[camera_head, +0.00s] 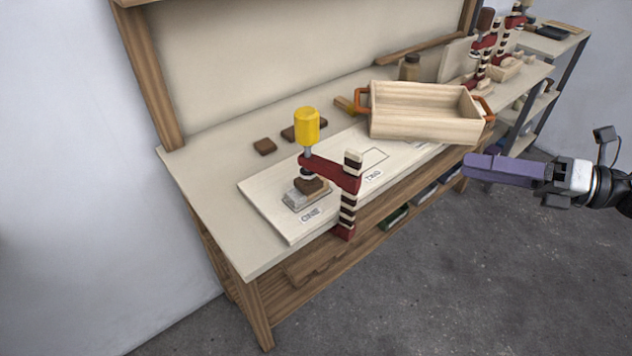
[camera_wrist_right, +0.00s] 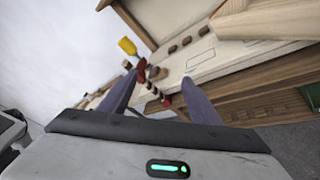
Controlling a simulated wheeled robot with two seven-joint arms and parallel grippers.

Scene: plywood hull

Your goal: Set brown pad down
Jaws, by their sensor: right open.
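Several brown pads lie about the bench. One brown pad (camera_head: 311,185) sits under the screw of a red clamp (camera_head: 335,172), on a clear block (camera_head: 306,199) near the label ONE. A small loose brown pad (camera_head: 264,146) lies on the bench behind the board, and a longer dark brown piece (camera_head: 290,134) lies beside it. Brown pieces (camera_wrist_right: 186,41) also show in the right wrist view. My right gripper (camera_head: 466,169) is at the right, off the bench's front edge and apart from the pads. Its purple fingers are open and empty in the right wrist view (camera_wrist_right: 158,100). My left gripper is out of view.
A pale board (camera_head: 268,207) with labels ONE and TWO lies along the bench front; an outlined rectangle by TWO is bare. The clamp's yellow handle (camera_head: 306,126) stands tall. A wooden tray (camera_head: 415,125) with orange handles sits right. More clamps (camera_head: 481,62) stand beyond.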

